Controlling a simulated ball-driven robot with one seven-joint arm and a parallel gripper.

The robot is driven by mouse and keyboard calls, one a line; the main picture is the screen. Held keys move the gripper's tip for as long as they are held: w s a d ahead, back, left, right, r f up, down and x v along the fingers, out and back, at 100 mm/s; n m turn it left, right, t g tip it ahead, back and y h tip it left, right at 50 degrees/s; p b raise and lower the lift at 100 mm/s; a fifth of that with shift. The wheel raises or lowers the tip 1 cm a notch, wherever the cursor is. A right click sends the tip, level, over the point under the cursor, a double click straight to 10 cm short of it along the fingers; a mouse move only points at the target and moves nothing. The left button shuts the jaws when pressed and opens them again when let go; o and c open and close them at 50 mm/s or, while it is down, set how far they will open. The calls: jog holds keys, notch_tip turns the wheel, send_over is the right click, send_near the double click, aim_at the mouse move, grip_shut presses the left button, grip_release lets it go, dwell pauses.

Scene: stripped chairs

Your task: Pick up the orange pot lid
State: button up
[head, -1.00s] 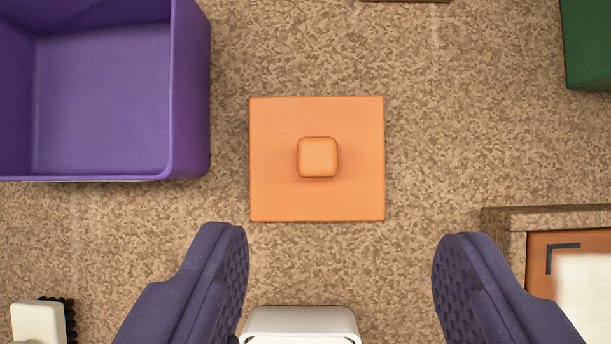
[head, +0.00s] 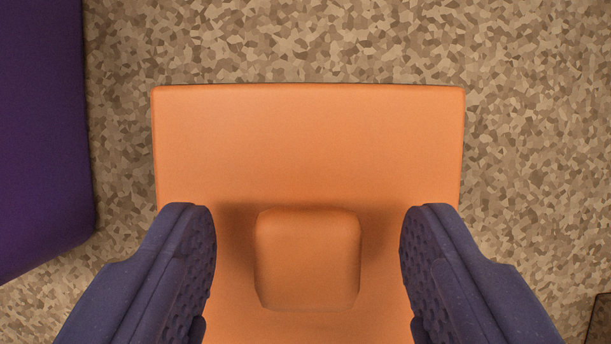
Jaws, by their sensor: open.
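The orange pot lid (head: 308,140) lies flat on the speckled brown surface. It is a square plate with a rounded, block-shaped knob (head: 308,260) at its middle. My gripper (head: 308,235) is open, with its dark blue textured fingers over the lid, one on each side of the knob. There is a clear gap between each finger and the knob. The lid's near edge is out of frame, and the fingers cover parts of its sides.
A purple bin (head: 40,140) stands close to the left of the lid. A dark brown edge of something (head: 600,320) shows at the lower right. The surface beyond and to the right of the lid is clear.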

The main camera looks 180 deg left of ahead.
aim_at(307, 293)
jog(key=shift+r, duration=0.1)
jog(key=c, duration=1.1)
jog(key=shift+r, duration=0.1)
jog(key=shift+c, duration=0.2)
notch_tip(307, 293, up, 10)
jog(key=p, duration=0.5)
